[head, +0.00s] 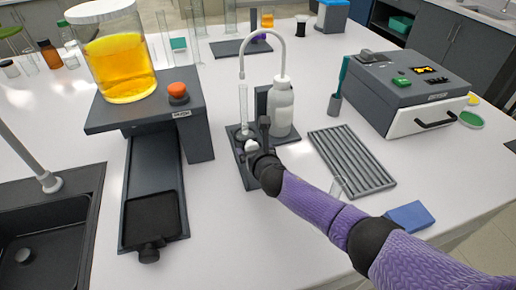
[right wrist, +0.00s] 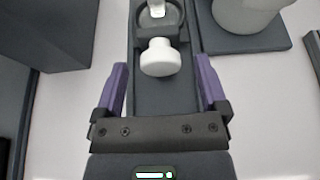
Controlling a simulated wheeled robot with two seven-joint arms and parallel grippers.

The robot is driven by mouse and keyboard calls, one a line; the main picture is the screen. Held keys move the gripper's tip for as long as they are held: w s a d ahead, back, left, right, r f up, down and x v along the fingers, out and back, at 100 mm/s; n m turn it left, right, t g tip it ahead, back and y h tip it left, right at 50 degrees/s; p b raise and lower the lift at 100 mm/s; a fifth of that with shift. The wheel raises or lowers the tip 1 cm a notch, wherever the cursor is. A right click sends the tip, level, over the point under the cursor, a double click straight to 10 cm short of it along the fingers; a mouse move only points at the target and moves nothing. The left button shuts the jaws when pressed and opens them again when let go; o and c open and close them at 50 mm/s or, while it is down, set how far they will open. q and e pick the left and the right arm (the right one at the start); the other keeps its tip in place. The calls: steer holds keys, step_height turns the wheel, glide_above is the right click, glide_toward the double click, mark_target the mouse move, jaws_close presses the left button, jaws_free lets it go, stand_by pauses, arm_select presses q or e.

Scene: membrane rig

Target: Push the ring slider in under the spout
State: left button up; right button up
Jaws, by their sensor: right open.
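The ring slider (right wrist: 160,57) has a white round knob at its near end and a ring beyond it, on a dark narrow track (right wrist: 165,96). In the head view its white knob (head: 251,146) shows beside my gripper. A clear glass tube (head: 243,106) stands upright at the slider. The spout (head: 243,72) is the downturned end of a pale curved pipe from a white bottle (head: 282,108); I cannot tell how exactly the tube lines up below it. My right gripper (right wrist: 160,66) is open, one purple finger on each side of the knob, with visible gaps. My left gripper is not in view.
A dark stand (head: 198,130) with an orange-filled jar (head: 120,66) is left of the track. A ribbed dark tray (head: 352,160), a blue block (head: 409,216) and a grey box (head: 405,88) are to the right. A sink (head: 75,185) is at the far left.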

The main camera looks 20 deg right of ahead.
steer(key=p+v, duration=0.3)
steer(key=v, duration=0.4)
steer(key=shift+w+r, duration=0.15)
steer(key=shift+r, duration=0.05)
steer(key=shift+f, duration=0.1)
